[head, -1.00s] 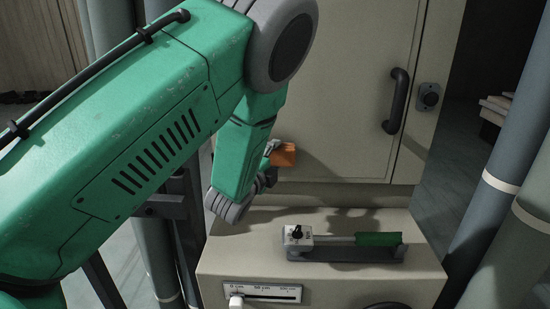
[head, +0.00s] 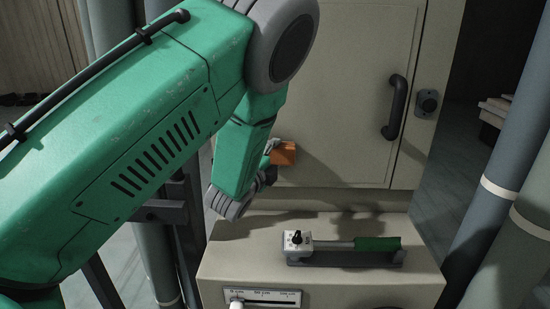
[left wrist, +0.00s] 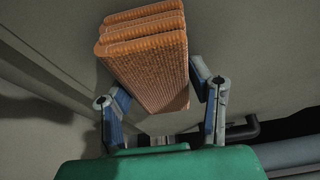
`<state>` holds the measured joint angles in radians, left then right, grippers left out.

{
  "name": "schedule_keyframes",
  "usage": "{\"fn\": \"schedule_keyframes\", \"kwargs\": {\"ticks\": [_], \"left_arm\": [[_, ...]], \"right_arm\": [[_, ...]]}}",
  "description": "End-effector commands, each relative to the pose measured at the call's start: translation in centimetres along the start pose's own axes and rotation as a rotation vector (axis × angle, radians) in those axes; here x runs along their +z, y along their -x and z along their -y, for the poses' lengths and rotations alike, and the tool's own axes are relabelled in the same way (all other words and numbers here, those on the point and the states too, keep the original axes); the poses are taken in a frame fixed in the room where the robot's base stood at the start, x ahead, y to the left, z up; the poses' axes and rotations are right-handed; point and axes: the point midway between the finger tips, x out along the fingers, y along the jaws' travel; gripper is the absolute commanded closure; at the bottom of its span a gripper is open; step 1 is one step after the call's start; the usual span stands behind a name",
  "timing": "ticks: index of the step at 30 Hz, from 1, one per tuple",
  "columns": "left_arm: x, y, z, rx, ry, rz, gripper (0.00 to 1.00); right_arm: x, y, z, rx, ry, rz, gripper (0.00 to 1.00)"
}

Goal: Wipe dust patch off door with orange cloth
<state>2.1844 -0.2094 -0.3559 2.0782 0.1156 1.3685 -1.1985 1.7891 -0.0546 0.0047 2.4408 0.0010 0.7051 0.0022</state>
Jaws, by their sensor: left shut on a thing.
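The orange cloth (head: 284,153) shows small at the lower left of the beige door (head: 345,90) in the head view. In the left wrist view the cloth (left wrist: 148,58) is a folded, ribbed block between the two fingers. My left gripper (head: 268,163) is shut on it, partly hidden by my green arm. The cloth is at or close to the door face; I cannot tell whether it touches. I cannot make out a dust patch; part of the door is behind my arm. My right gripper is not in view.
Grey pipes (head: 510,160) stand at the right.

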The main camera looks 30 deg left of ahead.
Motion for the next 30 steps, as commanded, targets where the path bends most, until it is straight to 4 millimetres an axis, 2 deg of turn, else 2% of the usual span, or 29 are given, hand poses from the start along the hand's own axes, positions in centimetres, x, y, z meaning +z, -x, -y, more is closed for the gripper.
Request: {"fn": "schedule_keyframes", "kwargs": {"ticks": [1, 11, 30], "left_arm": [[0.0, 0.0, 0.9, -0.002, -0.001, 0.0, 0.77], [0.0, 0.0, 3.7, 0.0, 0.0, 0.0, 0.77], [0.1, -0.1, 3.7, 0.0, 0.0, 0.0, 0.77]], "right_arm": [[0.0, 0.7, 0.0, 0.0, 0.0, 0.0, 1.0], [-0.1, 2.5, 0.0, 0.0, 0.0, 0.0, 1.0], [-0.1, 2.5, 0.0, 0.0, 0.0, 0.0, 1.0]]}}
